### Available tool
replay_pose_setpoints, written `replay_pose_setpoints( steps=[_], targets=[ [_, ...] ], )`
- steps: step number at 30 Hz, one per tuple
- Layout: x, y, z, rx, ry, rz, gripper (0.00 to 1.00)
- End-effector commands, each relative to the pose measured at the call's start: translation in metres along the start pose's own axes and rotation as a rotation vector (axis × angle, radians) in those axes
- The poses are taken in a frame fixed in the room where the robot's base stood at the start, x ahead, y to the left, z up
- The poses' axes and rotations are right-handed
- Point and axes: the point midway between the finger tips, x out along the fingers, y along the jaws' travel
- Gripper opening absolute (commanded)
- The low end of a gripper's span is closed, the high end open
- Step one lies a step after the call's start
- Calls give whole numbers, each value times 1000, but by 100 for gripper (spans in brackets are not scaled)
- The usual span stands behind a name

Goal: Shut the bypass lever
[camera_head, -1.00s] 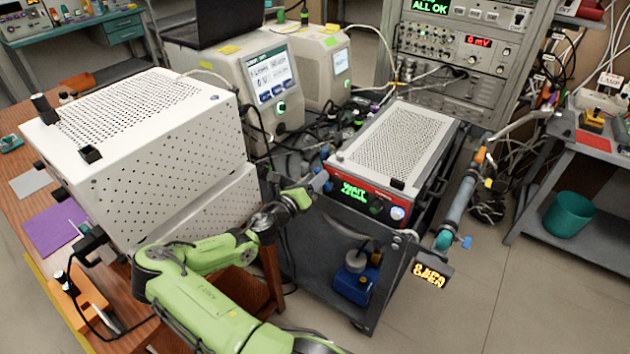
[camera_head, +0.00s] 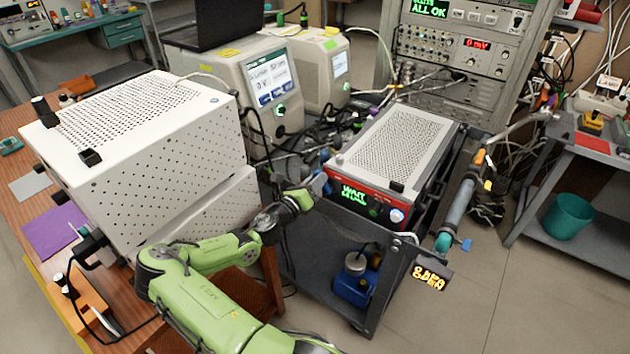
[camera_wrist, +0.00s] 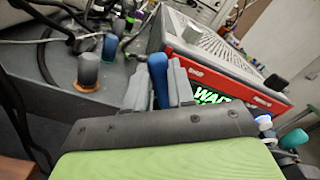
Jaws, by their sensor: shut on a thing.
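My gripper (camera_wrist: 158,85) is shut on a slim blue handle, which I take to be the bypass lever (camera_wrist: 158,78). The handle stands up between the two grey fingers in the wrist view, and its lower part is hidden by the fingers and wrist. In the head view my gripper (camera_head: 317,186) is at the left front corner of the red-fronted unit (camera_head: 378,200), and the handle is hardly visible there.
The red-fronted unit sits on a dark cart (camera_head: 335,268) with a green "WAIT" display. A grey pipe (camera_head: 460,205) with a teal end runs along the cart's right. An amber sign (camera_head: 430,277) hangs there, its text blurred. A perforated white box (camera_head: 150,140) stands left.

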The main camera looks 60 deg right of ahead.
Motion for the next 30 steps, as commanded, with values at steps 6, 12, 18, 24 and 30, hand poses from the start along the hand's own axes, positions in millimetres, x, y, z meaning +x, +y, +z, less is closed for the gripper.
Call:
replay_pose_setpoints(
  steps=[6, 12, 18, 24, 30],
  targets=[
    [0, -7, 1, 120, 3, 1, 0],
    [0, -14, -1, 277, 3, -1, 0],
    [0, -20, -4, 424, 2, 0, 0],
    [0, -25, -6, 535, 1, -1, 0],
    [0, -26, -8, 599, 2, 0, 0]
  ],
)
